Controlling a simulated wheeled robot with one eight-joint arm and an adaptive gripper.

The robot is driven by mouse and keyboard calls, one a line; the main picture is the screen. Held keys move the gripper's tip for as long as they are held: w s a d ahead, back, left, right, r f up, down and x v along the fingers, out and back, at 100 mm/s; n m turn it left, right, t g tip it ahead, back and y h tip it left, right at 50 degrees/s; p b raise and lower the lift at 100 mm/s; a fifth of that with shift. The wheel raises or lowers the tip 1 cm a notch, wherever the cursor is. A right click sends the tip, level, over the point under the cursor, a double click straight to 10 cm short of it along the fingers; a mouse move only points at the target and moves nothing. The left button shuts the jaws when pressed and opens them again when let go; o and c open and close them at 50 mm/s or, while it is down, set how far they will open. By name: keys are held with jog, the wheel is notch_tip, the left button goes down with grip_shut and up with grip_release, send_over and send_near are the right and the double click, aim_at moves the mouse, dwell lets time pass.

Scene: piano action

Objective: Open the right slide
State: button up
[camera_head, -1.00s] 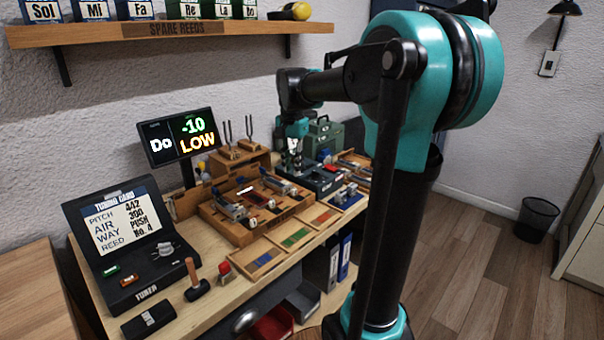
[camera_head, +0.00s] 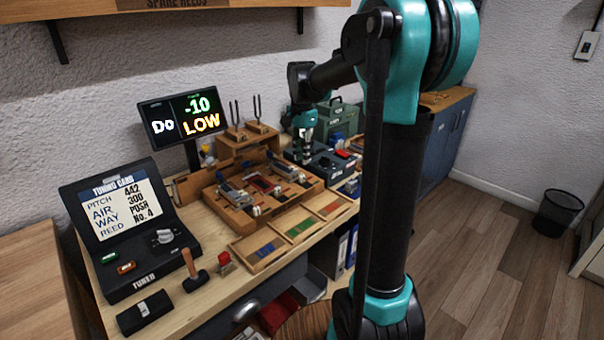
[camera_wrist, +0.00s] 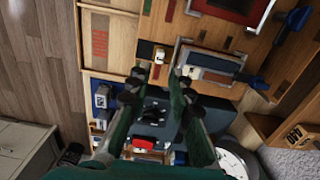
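The right slide (camera_head: 284,168) lies at the tray's right part. In the wrist view, a metal-framed slide with a blue end (camera_wrist: 212,60) shows just beyond the fingers, with a small white-topped knob (camera_wrist: 159,56) beside it. My gripper (camera_wrist: 156,84) is open, its two teal fingers spread and nothing seen between them. In the head view my gripper (camera_head: 306,150) is near the tray's right end, over the dark box.
The dark box (camera_wrist: 150,118) lies under my fingers in the wrist view. The display (camera_head: 182,123) reads "Do -10 LOW". Tuning forks (camera_head: 246,118) stand behind the tray. Three shallow wooden trays with coloured strips (camera_head: 300,229) lie in front. A green case (camera_head: 341,116) stands behind right.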

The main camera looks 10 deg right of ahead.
aim_at(302, 175)
notch_tip(302, 175, down, 7)
jog(key=shift+f, duration=0.1)
jog(key=shift+c, duration=0.3)
grip_shut()
